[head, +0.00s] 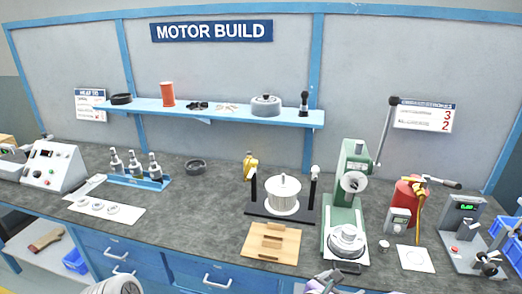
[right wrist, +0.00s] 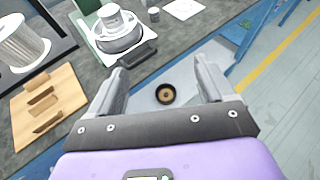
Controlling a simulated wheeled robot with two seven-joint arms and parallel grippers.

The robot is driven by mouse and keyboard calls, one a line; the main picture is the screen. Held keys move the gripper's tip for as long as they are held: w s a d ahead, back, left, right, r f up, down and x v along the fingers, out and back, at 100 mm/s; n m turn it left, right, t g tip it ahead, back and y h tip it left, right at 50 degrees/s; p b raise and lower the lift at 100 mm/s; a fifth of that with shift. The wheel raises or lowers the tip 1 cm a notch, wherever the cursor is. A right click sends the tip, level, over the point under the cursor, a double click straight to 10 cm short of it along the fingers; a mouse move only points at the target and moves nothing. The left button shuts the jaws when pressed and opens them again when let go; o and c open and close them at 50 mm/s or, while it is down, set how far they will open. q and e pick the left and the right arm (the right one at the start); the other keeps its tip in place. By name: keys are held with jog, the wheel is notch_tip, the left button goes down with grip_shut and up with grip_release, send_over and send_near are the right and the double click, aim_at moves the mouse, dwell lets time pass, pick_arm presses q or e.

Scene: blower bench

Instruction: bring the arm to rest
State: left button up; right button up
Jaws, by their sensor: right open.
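My right gripper (right wrist: 163,78) is open, its two grey fingers well apart with nothing between them. It hangs past the bench's front edge, above a pale lower surface. In the head view only a small part of my right gripper (head: 333,284) shows at the bottom edge, in front of the green press (head: 347,205). A pale rounded part of my left arm shows at the bottom left. My left gripper is not in view.
A wooden block (head: 270,243) and a rotor on a black stand (head: 283,197) are left of the press. A black ring with a tan middle (right wrist: 165,94) lies below, seen between the fingers. A red canister (head: 409,190) stands right. The grey bench top (head: 190,230) has free room left of the block.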

jog(key=w+a+f+n+y+p, duration=0.1)
jog(key=w+a+f+n+y, duration=0.15)
jog(key=f+n, duration=0.4)
jog(key=w+a+f+n+y, duration=0.1)
jog(key=f+n+y, duration=0.2)
jog(key=f+n, duration=0.3)
jog(key=w+a+f+n+y+p, duration=0.1)
jog(key=f+n+y, duration=0.1)
jog(key=f+n, duration=0.45)
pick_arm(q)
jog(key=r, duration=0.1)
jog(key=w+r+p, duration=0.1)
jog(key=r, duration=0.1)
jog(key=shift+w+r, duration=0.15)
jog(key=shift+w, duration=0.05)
pick_arm(e)
jog(key=s+a+f+n+g+y, duration=0.3)
jog(key=s+f+n, duration=0.3)
jog(key=s+n, duration=0.3)
jog(key=s+a+f+n+g+y, duration=0.2)
jog(key=s+f+n+g+y, duration=0.2)
jog(key=s+n, duration=0.6)
notch_tip(320, 180, down, 3)
jog(key=n+g, duration=0.1)
jog(key=n, duration=0.3)
jog(key=shift+a, duration=0.4)
